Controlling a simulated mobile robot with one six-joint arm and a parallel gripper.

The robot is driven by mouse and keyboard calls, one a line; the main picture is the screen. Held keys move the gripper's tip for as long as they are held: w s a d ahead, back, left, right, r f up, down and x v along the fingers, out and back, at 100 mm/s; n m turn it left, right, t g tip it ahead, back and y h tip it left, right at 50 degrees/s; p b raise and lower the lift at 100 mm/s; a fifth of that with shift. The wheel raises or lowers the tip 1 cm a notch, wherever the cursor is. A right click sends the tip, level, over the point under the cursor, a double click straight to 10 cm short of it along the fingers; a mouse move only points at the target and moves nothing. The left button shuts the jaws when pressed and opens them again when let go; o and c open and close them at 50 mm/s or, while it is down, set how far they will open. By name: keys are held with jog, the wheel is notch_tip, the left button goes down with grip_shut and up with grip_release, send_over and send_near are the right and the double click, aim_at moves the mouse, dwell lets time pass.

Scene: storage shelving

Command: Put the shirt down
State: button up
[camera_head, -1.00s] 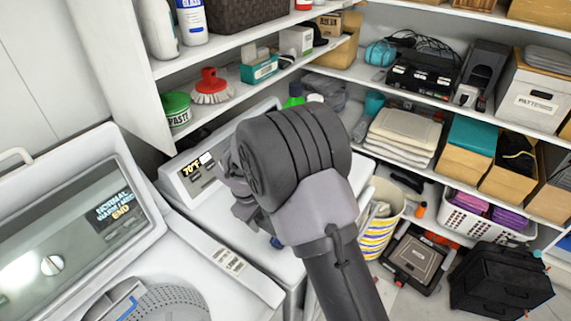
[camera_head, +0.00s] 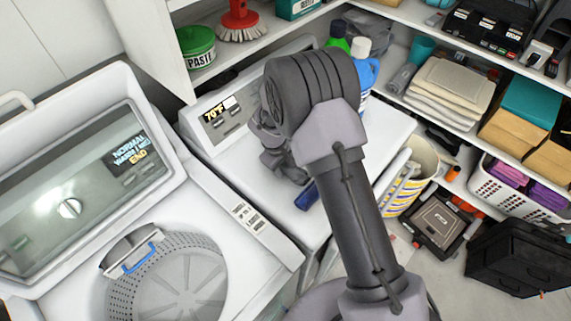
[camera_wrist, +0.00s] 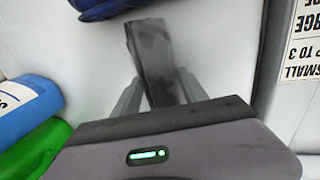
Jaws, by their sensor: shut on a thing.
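My gripper (camera_wrist: 155,90) is shut on a narrow dark grey piece (camera_wrist: 152,50), which shows between the fingers in the wrist view. It looks like cloth, but I cannot tell for sure that it is the shirt. In the head view my gripper (camera_head: 283,165) is over the white top of the right-hand machine (camera_head: 335,165), and the wrist hides most of the fingers. A dark blue thing (camera_head: 306,197) is beside the gripper near that machine's front edge. It also shows at the top of the wrist view (camera_wrist: 108,8).
An open-lidded washer (camera_head: 262,262) with a bare-looking drum (camera_head: 185,275) is at left. A blue bottle (camera_head: 364,75) and a green bottle (camera_head: 337,35) stand behind the gripper. Shelves line the back.

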jog(key=shift+f, duration=0.1)
jog(key=o, duration=1.5)
jog(key=s+d+r+m+y+p, duration=0.1)
jog(key=s+r+m, duration=0.15)
jog(key=r, duration=0.95)
jog(key=s+d+r+m+p, duration=0.15)
jog(key=s+r, duration=0.25)
jog(key=r, duration=0.8)
jog(key=s+d+r+m+t+y, duration=0.1)
jog(key=s+r+m, duration=0.2)
jog(key=s, duration=0.4)
jog(key=s+d+r+m+t+y, duration=0.1)
jog(key=s+d+r+m, duration=0.1)
jog(key=s, duration=0.6)
jog(key=s+d+r+m+t+y+b, duration=0.1)
jog(key=s+d+r+m, duration=0.1)
jog(key=s+r+m, duration=0.2)
jog(key=s+r, duration=0.2)
jog(key=s, duration=0.1)
jog(key=shift+s+r+t, duration=0.2)
jog(key=shift+r+t, duration=0.1)
